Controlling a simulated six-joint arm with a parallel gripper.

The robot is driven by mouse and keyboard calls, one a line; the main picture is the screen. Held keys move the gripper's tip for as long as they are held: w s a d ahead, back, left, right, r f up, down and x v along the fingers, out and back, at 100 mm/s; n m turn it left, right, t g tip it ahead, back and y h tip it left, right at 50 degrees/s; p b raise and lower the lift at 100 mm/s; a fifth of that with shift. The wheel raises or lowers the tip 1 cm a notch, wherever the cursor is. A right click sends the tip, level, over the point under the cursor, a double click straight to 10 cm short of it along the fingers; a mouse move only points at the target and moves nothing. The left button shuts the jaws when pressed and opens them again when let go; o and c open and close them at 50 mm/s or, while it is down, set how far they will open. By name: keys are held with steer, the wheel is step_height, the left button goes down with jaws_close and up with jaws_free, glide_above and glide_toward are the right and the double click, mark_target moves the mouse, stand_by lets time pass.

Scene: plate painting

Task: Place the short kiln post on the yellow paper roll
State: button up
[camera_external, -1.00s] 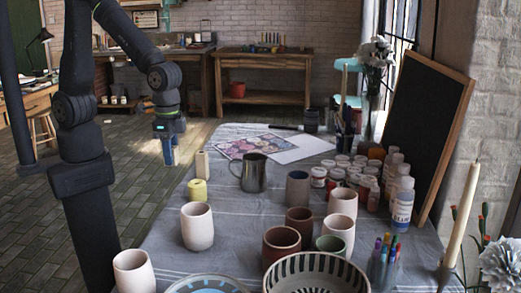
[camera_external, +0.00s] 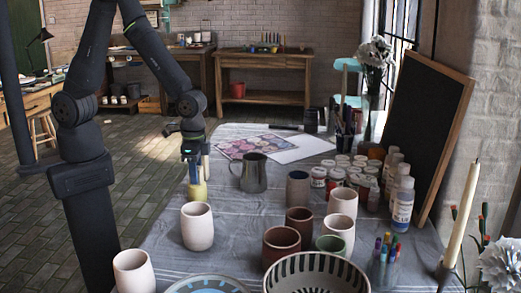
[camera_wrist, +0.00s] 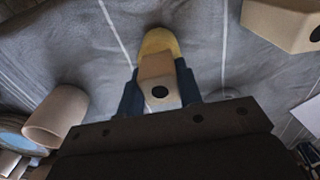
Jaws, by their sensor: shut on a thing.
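My gripper (camera_external: 195,175) points down above the yellow paper roll (camera_external: 198,191) at the table's left edge. In the wrist view my gripper (camera_wrist: 160,95) is shut on the short kiln post (camera_wrist: 157,66), a pale block with a dark round hole in its end face. The yellow roll (camera_wrist: 159,40) shows just beyond the post, partly covered by it. The post is over or very close to the roll; I cannot tell if they touch. In the external view the fingers mostly hide the post.
Another, larger pale post (camera_wrist: 280,22) stands close by at the upper right of the wrist view. A pale cup (camera_external: 197,228) is in front of the roll, and a metal pitcher (camera_external: 253,174) is to its right. Paint jars and more cups crowd the table further right.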

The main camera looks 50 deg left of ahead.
steer(key=o, duration=1)
steer(key=shift+f, duration=0.15)
step_height(320, 180, up, 12)
steer(key=shift+r, duration=0.2)
step_height(320, 180, down, 12)
steer(key=shift+f, duration=0.1)
steer(key=shift+r, duration=0.85)
